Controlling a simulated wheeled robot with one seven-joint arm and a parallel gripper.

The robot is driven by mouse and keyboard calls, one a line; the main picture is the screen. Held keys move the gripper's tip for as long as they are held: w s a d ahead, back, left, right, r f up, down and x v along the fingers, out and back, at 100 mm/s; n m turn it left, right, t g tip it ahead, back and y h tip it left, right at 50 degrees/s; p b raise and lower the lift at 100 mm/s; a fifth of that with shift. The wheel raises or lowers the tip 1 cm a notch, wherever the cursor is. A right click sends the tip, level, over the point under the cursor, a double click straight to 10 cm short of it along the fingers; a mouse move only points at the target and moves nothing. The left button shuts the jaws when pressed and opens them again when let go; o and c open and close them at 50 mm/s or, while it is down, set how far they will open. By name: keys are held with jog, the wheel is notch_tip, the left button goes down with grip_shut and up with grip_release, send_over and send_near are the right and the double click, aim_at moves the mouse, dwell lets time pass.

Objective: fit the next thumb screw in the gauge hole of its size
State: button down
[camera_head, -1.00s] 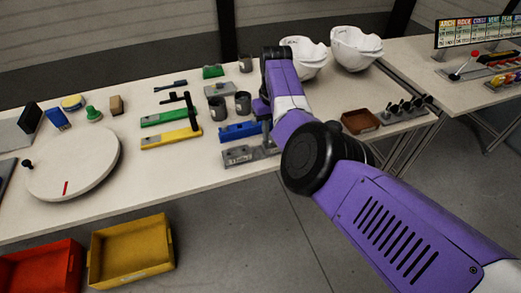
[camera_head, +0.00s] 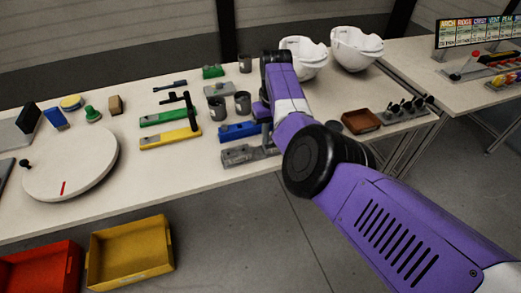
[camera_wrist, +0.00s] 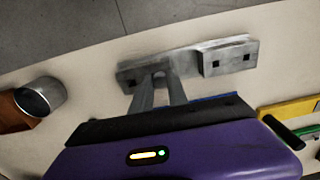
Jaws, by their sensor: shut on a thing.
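The grey metal gauge (camera_wrist: 200,61) crosses the upper middle of the wrist view. It has a raised block on its right part with small dark square openings, and another dark opening near its left end. In the head view the gauge (camera_head: 237,155) lies near the table's front edge. My gripper (camera_wrist: 157,78) is over the left part of the gauge, its fingers close together and pointing at it. It is shut on a thumb screw, which the fingers hide. I cannot tell whether the screw touches the gauge or sits in a hole.
A blue block (camera_head: 240,131) lies just behind the gauge. Green (camera_head: 165,117) and yellow (camera_head: 170,138) pieces lie to its left. A grey cup (camera_wrist: 40,96) and a brown tray (camera_head: 360,121) are on the gauge's other side. Two white helmet shells (camera_head: 357,48) stand at the back.

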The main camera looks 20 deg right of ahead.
jog(key=shift+f, duration=0.25)
jog(key=c, duration=1.2)
grip_release()
notch_tip(320, 180, up, 8)
jog(key=shift+f, duration=0.1)
